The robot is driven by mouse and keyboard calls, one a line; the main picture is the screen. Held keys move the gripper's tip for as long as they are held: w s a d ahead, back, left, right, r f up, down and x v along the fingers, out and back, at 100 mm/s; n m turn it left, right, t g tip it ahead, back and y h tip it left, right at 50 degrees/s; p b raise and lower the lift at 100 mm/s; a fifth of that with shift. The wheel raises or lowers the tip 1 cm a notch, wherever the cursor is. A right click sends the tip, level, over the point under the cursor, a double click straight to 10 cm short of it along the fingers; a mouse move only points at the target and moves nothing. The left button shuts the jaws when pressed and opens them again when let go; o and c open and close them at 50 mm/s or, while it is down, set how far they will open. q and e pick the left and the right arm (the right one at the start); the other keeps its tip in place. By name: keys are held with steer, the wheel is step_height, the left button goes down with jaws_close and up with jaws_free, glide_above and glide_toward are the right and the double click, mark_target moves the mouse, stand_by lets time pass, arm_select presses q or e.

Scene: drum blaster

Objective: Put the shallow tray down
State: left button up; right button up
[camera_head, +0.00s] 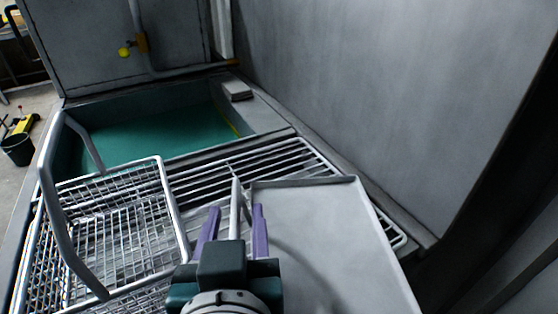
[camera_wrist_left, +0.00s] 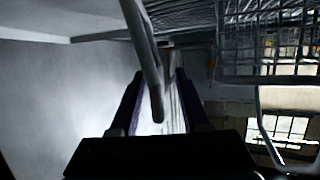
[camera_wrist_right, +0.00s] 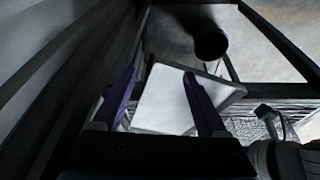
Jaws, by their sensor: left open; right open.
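The shallow tray (camera_head: 330,235) is a flat grey sheet with a low raised rim. It appears to lie on the barred rack at the right in the head view. My left gripper (camera_head: 235,210) is open at the tray's left edge, its purple fingers on either side of a grey bar that looks like a handle. The bar (camera_wrist_left: 151,60) also shows between the fingers in the left wrist view; contact is unclear. My right gripper (camera_wrist_right: 159,74) is open and outside the head view. A pale rimmed panel (camera_wrist_right: 168,98) shows beyond its fingers; I cannot tell whether it is the tray.
A wire basket (camera_head: 160,160) with a tall bent handle stands left of my left gripper. The barred rack (camera_head: 290,155) runs beneath. A basin of green liquid (camera_head: 160,130) lies behind. A grey wall (camera_head: 400,90) rises close on the right. A black bucket (camera_head: 17,149) stands on the floor.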

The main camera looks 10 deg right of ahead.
arm_select(q)
jaws_close()
stand_by(0.3)
steer(key=shift+r, duration=0.1)
stand_by(1.0)
